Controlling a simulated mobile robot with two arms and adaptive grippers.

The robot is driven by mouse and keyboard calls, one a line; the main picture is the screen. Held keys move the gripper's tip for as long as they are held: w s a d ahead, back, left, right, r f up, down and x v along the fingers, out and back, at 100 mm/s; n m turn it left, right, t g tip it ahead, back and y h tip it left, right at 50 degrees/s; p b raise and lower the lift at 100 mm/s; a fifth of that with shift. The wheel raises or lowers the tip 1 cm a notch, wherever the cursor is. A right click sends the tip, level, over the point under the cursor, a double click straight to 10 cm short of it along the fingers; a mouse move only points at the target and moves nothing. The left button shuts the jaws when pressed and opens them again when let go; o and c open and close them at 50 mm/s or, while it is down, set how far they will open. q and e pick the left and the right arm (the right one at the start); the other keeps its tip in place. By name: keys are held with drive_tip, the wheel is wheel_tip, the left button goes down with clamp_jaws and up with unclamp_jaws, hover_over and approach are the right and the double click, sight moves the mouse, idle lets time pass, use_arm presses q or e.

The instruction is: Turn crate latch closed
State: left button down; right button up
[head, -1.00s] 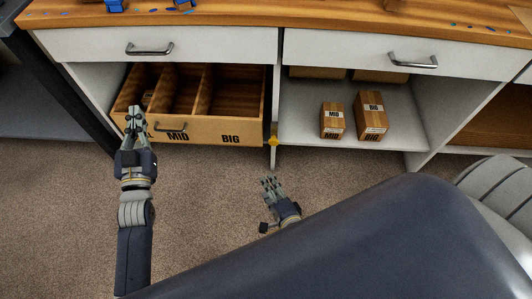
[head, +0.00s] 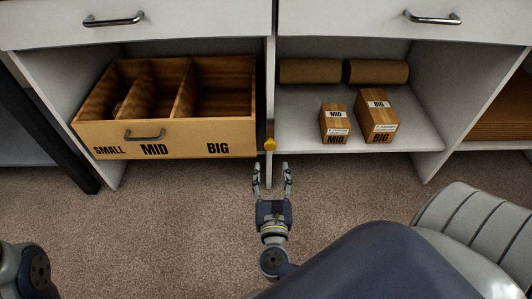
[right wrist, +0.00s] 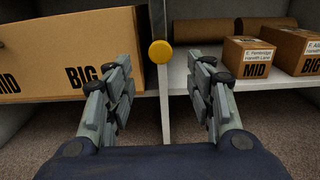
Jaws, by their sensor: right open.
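The crate latch is a small yellow knob (head: 270,144) on the front edge of the divider, just right of the crate. It also shows in the right wrist view (right wrist: 160,53). The wooden crate (head: 180,143) sits in the left bay, with a handle and the labels SMALL, MID and BIG. My right gripper (head: 272,170) is open and empty, pointing at the divider just below the latch. In the right wrist view the latch is ahead, between and beyond the open fingers, apart from them. My left gripper is out of view; only part of my left arm shows at lower left.
A MID box (head: 335,123) and a BIG box (head: 377,117) stand on the right shelf (head: 300,135). Two brown rolls (head: 310,71) lie behind them. Drawers with metal handles are above. The carpet (head: 170,230) in front is clear.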

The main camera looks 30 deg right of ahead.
sight(270, 147)
drive_tip(key=b+x, duration=0.2)
drive_tip(key=x, duration=0.8)
drive_tip(key=shift+w+d, duration=0.25)
clamp_jaws()
